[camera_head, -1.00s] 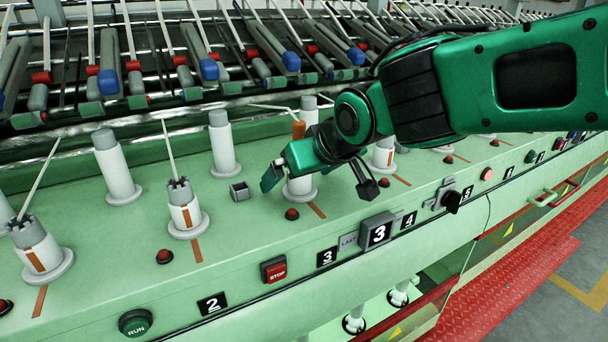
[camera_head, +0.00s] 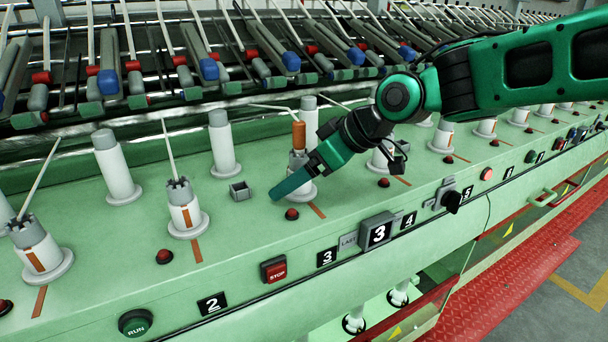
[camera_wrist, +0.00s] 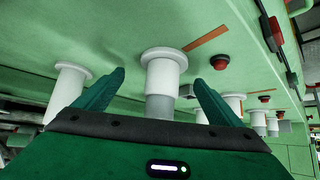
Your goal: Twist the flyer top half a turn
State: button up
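The flyer at the deck's middle has an orange top (camera_head: 299,135), with a thin pale arm (camera_head: 268,107) reaching left from it. Its white lower body is partly hidden behind my gripper (camera_head: 284,188), which slants down-left across it. In the wrist view, my gripper (camera_wrist: 158,76) has its two green fingers spread wide apart. A white post (camera_wrist: 162,78) with a grey end shows between them, clear of both fingers in the picture. I cannot tell how far apart they are in depth. The fingers hold nothing.
A small grey square socket (camera_head: 240,191) sits left of the gripper, a red button (camera_head: 292,214) just below it. A crown-topped flyer (camera_head: 184,208) and plain posts (camera_head: 223,145) stand left. Number plates and a STOP button (camera_head: 273,269) line the front edge.

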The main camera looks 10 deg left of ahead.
jog(key=c, duration=1.7)
jog(key=shift+m+t+h, duration=0.6)
jog(key=shift+m+t, duration=0.4)
jog(key=shift+m, duration=0.5)
jog(key=shift+c, duration=0.2)
jog(key=shift+m+t+h, duration=0.7)
jog(key=shift+m+t, duration=0.1)
jog(key=shift+m, duration=0.6)
jog(key=m+t+h, duration=0.1)
jog(key=m+h, duration=0.2)
jog(key=m, duration=0.1)
jog(key=shift+a+t, duration=0.1)
jog(key=shift+t, duration=0.3)
jog(key=shift+m+h, duration=0.4)
jog(key=shift+m, duration=0.3)
